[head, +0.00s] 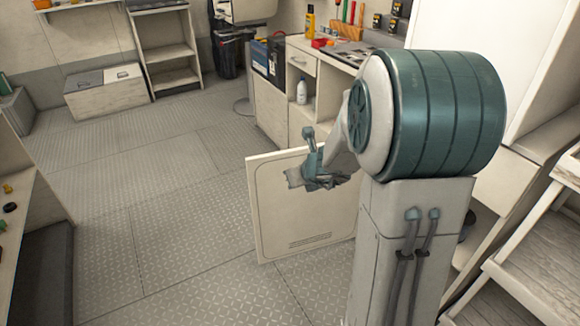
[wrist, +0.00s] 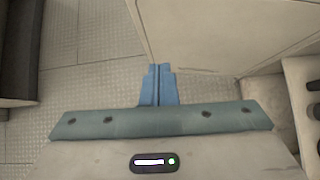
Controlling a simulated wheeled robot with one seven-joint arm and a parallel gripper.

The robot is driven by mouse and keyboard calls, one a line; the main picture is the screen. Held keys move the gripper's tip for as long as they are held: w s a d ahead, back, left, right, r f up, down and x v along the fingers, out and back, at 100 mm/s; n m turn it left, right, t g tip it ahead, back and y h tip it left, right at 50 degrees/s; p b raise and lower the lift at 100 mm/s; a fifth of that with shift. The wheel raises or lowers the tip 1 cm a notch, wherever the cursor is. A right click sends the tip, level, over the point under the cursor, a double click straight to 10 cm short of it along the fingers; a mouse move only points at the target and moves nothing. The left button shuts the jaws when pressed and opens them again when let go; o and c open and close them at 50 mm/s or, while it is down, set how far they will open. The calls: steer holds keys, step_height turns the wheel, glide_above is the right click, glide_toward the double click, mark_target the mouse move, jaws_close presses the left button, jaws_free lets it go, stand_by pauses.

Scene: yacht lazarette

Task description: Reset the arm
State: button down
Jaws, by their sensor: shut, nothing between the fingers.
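My gripper (head: 296,180) is at the end of my arm in the middle of the head view, in front of an open white cabinet door (head: 276,222). In the wrist view the two blue fingers of my gripper (wrist: 158,70) are pressed together with nothing between them. The door (wrist: 230,40) also fills the upper right of the wrist view, close to the fingertips. I cannot tell whether the fingers touch it. My arm is bent, and its large teal joint hides part of the cabinet behind.
A counter with a drawer (head: 302,57), a white bottle (head: 302,91) and tools stands beyond the door. A slatted shelf (head: 540,255) is at right, a shelf (head: 20,210) at left. The patterned floor (head: 150,190) between is clear. A chest (head: 105,92) stands far back.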

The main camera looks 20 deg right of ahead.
steer(key=s+a+r+n+g+y+p, duration=0.1)
steer(key=s+a+r+n+g+p, duration=0.1)
steer(key=s+a+r+n+p, duration=0.55)
steer(key=s+a+r+n+g+y+p, duration=0.1)
steer(key=s+a+r+n+y+p, duration=0.2)
steer(key=r+n, duration=0.8)
steer(key=s+d+r+n+g+h+p, duration=0.1)
steer(key=s+d+r+n+h+p, duration=0.1)
steer(key=s+n, duration=0.5)
steer(key=s+d+r+n+g+h+p, duration=0.2)
steer(key=s+r+n+h+p, duration=0.1)
steer(key=s+r+n+p, duration=0.2)
steer(key=s+n+p, duration=0.2)
steer(key=n, duration=0.1)
steer(key=shift+s+d+r+h, duration=0.25)
steer(key=shift+s+r+h, duration=0.05)
steer(key=shift+h, duration=0.1)
